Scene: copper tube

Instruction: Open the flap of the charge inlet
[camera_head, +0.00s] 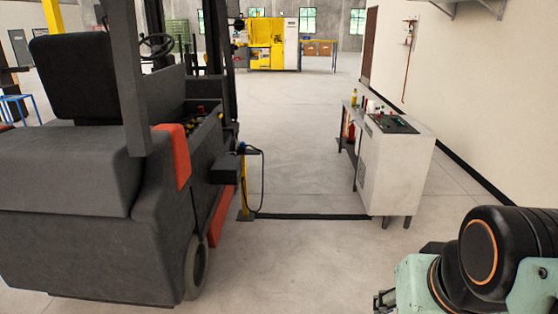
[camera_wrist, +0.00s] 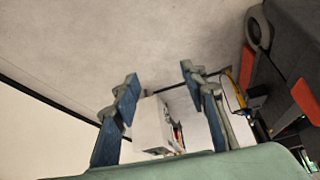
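The dark grey forklift (camera_head: 70,170) stands at the left in the head view. A black box (camera_head: 224,170) juts out at its side, close to a thin yellow post (camera_head: 244,190) with a black cable (camera_head: 262,180). I cannot tell whether this box is the charge inlet, and no flap can be made out. My gripper (camera_wrist: 160,78) is open and empty in the wrist view, its blue-padded fingers wide apart. In the head view only a bit of it shows at the bottom right, well away from the forklift.
A white cabinet (camera_head: 392,175) with a bench behind it stands right of centre, near the right wall. Clear floor (camera_head: 300,260) lies between my arm and the forklift. Yellow machinery (camera_head: 265,45) is far back. The forklift's wheel (camera_wrist: 258,30) shows in the wrist view.

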